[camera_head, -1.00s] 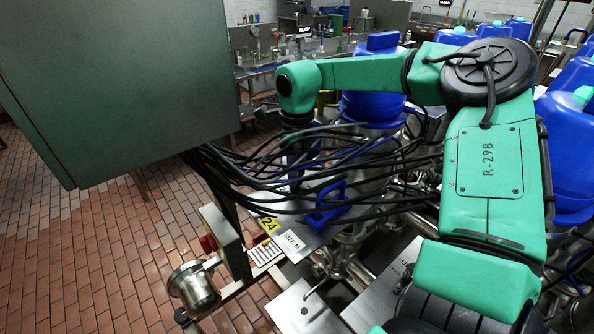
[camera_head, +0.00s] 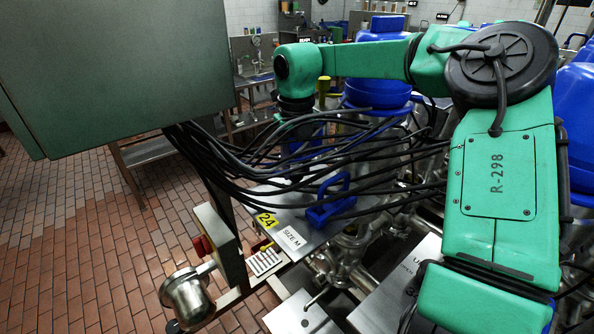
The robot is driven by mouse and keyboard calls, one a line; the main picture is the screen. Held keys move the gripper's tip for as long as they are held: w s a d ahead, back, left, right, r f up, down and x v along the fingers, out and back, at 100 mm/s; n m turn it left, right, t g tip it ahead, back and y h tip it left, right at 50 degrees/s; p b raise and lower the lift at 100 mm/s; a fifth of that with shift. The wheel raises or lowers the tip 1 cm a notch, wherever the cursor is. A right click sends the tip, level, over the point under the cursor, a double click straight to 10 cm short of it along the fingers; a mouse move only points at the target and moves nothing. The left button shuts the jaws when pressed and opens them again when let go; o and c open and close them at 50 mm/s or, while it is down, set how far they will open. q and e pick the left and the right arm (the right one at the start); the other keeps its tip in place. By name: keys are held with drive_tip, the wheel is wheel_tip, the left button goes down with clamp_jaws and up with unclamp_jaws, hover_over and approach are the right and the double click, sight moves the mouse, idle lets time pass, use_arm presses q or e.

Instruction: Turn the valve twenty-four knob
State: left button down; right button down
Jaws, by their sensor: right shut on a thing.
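A yellow tag reading 24 (camera_head: 267,219) and a SIZE-M label (camera_head: 292,238) sit on a metal plate. A blue open-framed handle (camera_head: 328,202) stands on the plate just right of and behind the tag. My green right arm comes in from the right, and its wrist points down behind and left of the handle. My right gripper (camera_head: 299,148) is below that wrist, largely hidden by black cables. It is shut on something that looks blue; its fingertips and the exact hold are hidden. My left gripper is not in view.
A large green cabinet (camera_head: 115,70) fills the upper left. Black cables (camera_head: 225,155) run from it across the work area. A metal cup-shaped fitting (camera_head: 188,295) and steel pipes (camera_head: 345,262) lie in front. Tiled floor (camera_head: 90,230) is clear at left.

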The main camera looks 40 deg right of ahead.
sight(296, 169)
drive_tip(key=shift+m, duration=0.8)
drive_tip(key=shift+r+b, duration=0.1)
drive_tip(key=shift+b, duration=0.2)
drive_tip(key=shift+c, duration=2.1)
unclamp_jaws()
wheel_tip(296, 169, up, 7)
drive_tip(key=shift+w+r+b, duration=0.1)
drive_tip(key=shift+r+b, duration=0.1)
drive_tip(key=shift+b, duration=0.2)
wheel_tip(296, 169, up, 7)
drive_tip(key=p, duration=0.1)
